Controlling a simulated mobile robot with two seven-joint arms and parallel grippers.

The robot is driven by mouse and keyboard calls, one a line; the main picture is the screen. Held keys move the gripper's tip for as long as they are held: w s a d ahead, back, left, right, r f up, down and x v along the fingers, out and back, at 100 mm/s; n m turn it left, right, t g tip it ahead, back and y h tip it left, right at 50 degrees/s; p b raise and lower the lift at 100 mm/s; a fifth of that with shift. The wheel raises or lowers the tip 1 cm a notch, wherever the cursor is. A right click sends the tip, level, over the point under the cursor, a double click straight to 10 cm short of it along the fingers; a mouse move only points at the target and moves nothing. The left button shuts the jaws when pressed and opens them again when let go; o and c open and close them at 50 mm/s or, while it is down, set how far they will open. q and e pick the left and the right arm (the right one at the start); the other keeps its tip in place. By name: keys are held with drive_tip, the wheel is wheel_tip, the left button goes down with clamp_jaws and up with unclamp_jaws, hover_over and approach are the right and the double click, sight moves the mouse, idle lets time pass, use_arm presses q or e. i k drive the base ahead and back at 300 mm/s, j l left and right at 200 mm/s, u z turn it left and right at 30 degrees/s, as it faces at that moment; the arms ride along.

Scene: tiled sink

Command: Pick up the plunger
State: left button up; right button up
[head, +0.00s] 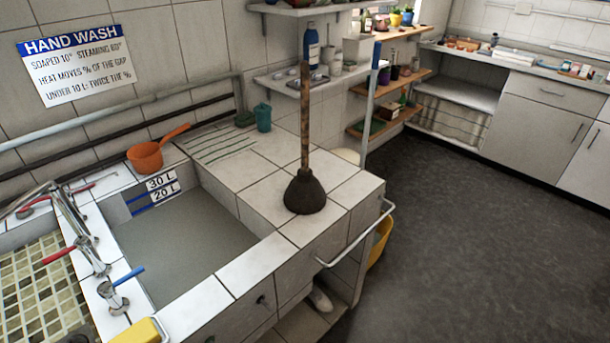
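The plunger (305,140) stands upright on the white tiled ledge at the right end of the sink. Its dark rubber cup (305,191) rests rim down on the tiles, and its long wooden handle points straight up. Nothing touches the handle. Neither my left nor my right gripper is in the head view.
The sink basin (185,245) holds greyish water left of the plunger. An orange pot (146,157) and a teal cup (263,117) stand behind. A metal rail (357,240) runs along the ledge's right side. Wall shelves (310,78) rise behind; dark floor (450,200) is open at right.

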sight(304, 196)
drive_tip(key=i, duration=0.2)
drive_tip(key=l+u, duration=0.1)
drive_tip(key=u, duration=1.9)
drive_tip(key=k+l, duration=0.15)
drive_tip(key=l, duration=0.15)
drive_tip(key=k+l, duration=0.1)
drive_tip(key=l, duration=0.15)
drive_tip(key=k+l, duration=0.15)
drive_tip(key=l, duration=0.15)
